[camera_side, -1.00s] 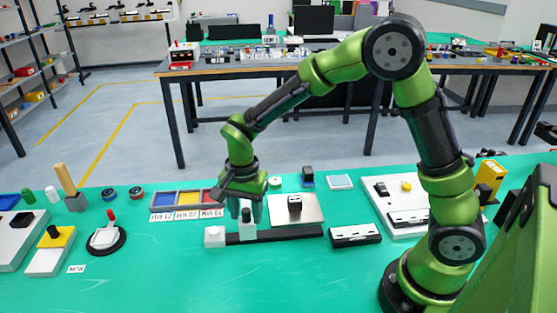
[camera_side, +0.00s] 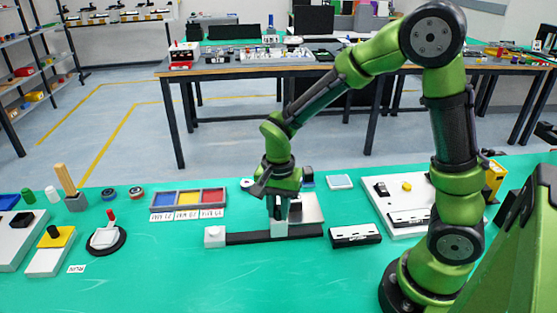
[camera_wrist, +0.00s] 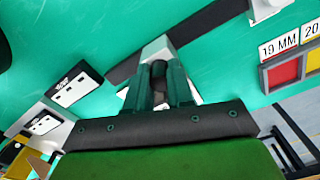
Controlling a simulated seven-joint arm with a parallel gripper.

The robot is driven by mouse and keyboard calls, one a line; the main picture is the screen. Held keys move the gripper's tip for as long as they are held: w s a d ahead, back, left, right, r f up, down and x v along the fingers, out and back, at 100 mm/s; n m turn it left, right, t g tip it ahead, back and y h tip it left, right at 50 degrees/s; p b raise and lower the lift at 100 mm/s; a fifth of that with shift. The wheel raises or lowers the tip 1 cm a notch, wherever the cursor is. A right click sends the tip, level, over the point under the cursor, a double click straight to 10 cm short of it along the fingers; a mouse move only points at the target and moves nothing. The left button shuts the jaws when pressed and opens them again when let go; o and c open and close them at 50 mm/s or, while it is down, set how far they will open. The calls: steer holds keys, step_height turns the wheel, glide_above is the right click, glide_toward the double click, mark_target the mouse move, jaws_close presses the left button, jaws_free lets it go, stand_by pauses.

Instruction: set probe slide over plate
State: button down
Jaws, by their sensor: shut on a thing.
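The probe slide (camera_side: 279,230) is a light grey block with a black knob on a long black rail (camera_side: 250,238). My gripper (camera_side: 281,218) is shut on the slide's knob, on the right half of the rail. In the wrist view the gripper (camera_wrist: 160,82) has its two green fingers on either side of the black knob (camera_wrist: 158,68), with the slide block (camera_wrist: 154,48) beyond. The pale plate (camera_side: 312,208) lies just behind the rail, partly hidden by my gripper. I cannot tell exactly how the slide lines up with it.
A white block (camera_side: 214,236) stands at the rail's left end. A white-topped black box (camera_side: 354,235) is to the right of the rail. A tray of blue, yellow and red bins (camera_side: 187,198) sits behind left. The green table in front is clear.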

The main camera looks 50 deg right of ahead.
steer(key=s+d, duration=0.4)
steer(key=shift+s+d, duration=0.15)
steer(key=shift+d, duration=0.1)
steer(key=c, duration=1)
jaws_free()
steer(key=shift+a, duration=0.1)
steer(key=shift+r, duration=0.25)
step_height(320, 180, up, 16)
steer(key=shift+r, duration=0.25)
